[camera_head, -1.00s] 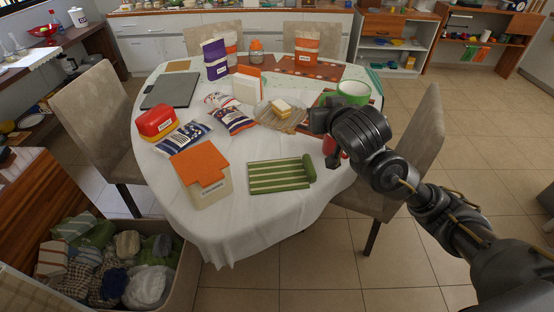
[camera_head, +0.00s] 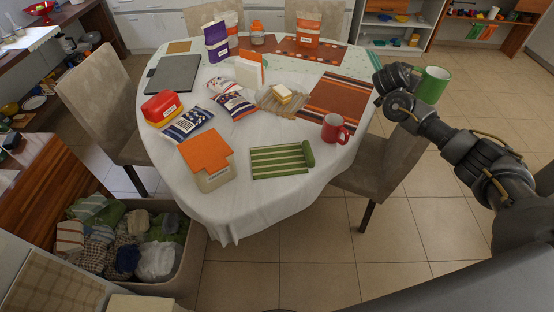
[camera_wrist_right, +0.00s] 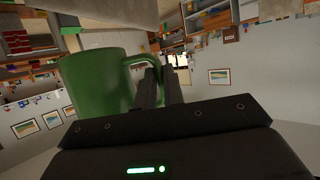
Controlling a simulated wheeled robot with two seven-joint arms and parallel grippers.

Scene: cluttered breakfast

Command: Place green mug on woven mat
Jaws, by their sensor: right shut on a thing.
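The green mug (camera_head: 433,86) is up in the air beyond the right side of the table, above the floor and chair. My right gripper (camera_wrist_right: 163,84) is shut on its handle; the mug (camera_wrist_right: 92,85) fills the left of the right wrist view. In the head view my right gripper (camera_head: 414,80) is mostly hidden behind its own wrist. A tan, woven-looking mat (camera_head: 292,111) lies on the table with a sandwich on it. My left gripper is out of view.
A red mug (camera_head: 334,129) stands at the table's right front, beside a green striped mat (camera_head: 278,162). Chip bags (camera_head: 235,104), a box with an orange top (camera_head: 206,158) and a red-yellow container (camera_head: 162,108) crowd the left. A chair (camera_head: 385,165) stands at right.

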